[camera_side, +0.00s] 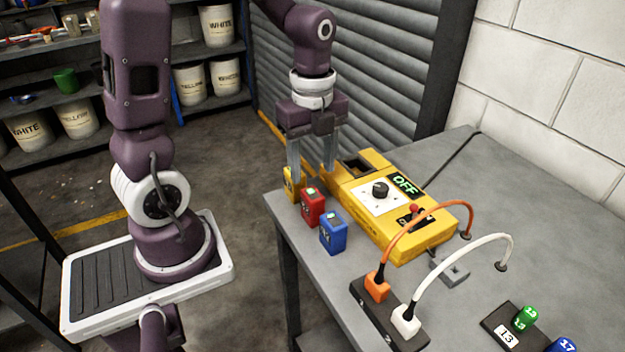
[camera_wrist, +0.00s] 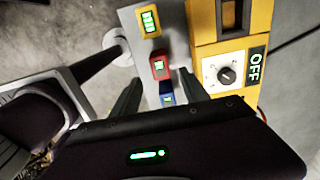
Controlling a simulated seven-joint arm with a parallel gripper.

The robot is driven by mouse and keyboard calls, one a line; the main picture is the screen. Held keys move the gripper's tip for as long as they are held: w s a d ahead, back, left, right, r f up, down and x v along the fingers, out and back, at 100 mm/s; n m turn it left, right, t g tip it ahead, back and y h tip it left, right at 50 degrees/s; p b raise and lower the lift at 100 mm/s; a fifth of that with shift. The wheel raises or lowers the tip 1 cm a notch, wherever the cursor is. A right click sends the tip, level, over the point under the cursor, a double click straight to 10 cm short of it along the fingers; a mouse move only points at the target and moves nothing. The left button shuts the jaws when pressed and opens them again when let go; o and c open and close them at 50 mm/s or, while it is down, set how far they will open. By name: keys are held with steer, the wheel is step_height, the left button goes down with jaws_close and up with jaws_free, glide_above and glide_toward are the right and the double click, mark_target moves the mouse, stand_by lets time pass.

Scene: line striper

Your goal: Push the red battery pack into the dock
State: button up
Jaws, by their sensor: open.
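The red battery pack (camera_side: 312,209) stands upright on the grey table near its left edge, between a yellow pack (camera_side: 290,186) and a blue pack (camera_side: 333,236). It also shows in the wrist view (camera_wrist: 160,66). The dock is a dark recess (camera_wrist: 232,15) in the far end of the yellow machine (camera_side: 418,238), whose display reads OFF. My gripper (camera_side: 313,176) is open and empty, pointing down beside the packs and the machine. In the wrist view its fingers (camera_wrist: 158,84) spread either side of the red and blue packs; contact cannot be told.
An orange plug (camera_side: 377,287) and a white plug (camera_side: 405,320) with arching cables stand in front of the machine. Green (camera_side: 525,317) and blue (camera_side: 562,345) numbered cylinders are at the lower right. A shutter and a block wall stand behind the table.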

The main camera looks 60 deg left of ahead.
mark_target(312, 193)
step_height(312, 193, down, 7)
steer(key=shift+r, duration=0.1)
stand_by(0.3)
steer(key=shift+c, duration=0.4)
jaws_close()
steer(key=shift+r, duration=0.7)
steer(key=shift+r, duration=1.8)
steer(key=shift+w, duration=0.15)
